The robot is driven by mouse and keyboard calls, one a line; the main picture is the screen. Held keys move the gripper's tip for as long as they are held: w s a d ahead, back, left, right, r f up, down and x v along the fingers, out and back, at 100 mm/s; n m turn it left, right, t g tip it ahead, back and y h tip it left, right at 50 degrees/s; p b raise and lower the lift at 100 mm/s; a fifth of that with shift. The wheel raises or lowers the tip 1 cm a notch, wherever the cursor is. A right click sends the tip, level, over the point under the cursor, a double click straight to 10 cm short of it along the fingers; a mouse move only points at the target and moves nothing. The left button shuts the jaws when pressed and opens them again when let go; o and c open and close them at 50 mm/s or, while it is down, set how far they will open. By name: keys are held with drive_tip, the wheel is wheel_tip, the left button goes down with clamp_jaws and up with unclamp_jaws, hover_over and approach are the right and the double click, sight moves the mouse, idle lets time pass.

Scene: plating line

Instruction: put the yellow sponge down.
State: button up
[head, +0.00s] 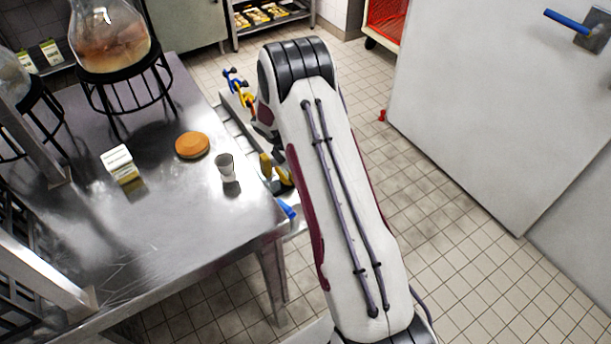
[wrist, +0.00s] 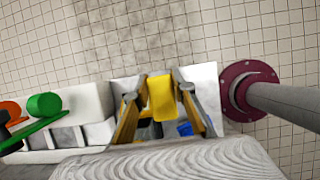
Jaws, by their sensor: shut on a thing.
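In the wrist view the yellow sponge (wrist: 161,97) stands between the two fingers of my gripper (wrist: 160,95). My gripper is shut on it, with a finger against each side. A white surface (wrist: 203,77) shows behind the fingers, but I cannot tell whether the sponge touches it. In the head view my arm hides most of the gripper. A small yellow patch (head: 266,166) shows at the arm's left, beside the steel table's right edge, and looks like the sponge.
The steel table (head: 190,230) bears a cup (head: 227,168), an orange disc (head: 192,145), a small box (head: 120,165) and a flask (head: 108,40) on a black stand. Its front part is bare. A blue thing (wrist: 184,128) lies near the right finger. Tiled floor is open at right.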

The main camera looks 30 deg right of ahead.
drive_tip(key=shift+r, duration=1.65)
drive_tip(key=shift+w+r, duration=0.2)
drive_tip(key=shift+r, duration=0.05)
drive_tip(key=w+a+r+n+t, duration=0.15)
drive_tip(key=w+a+r, duration=0.35)
drive_tip(key=r, duration=0.5)
drive_tip(key=w+a+r+n+t, duration=0.1)
drive_tip(key=w+a+r+n, duration=0.2)
drive_tip(key=a+r, duration=0.6)
drive_tip(key=s+a+r+n+y, duration=0.1)
drive_tip(key=s+a+r+n, duration=0.1)
drive_tip(key=a, duration=0.5)
drive_tip(key=s+a+r+n+t+y, duration=0.1)
drive_tip(key=s+a+r+n, duration=0.1)
drive_tip(key=s+a+n, duration=0.2)
drive_tip(key=s+a+r+n, duration=0.2)
drive_tip(key=s+a, duration=0.4)
drive_tip(key=a, duration=0.4)
drive_tip(key=shift+r+n+y, duration=0.35)
drive_tip(key=shift+n+y, duration=0.05)
drive_tip(key=shift+n, duration=0.05)
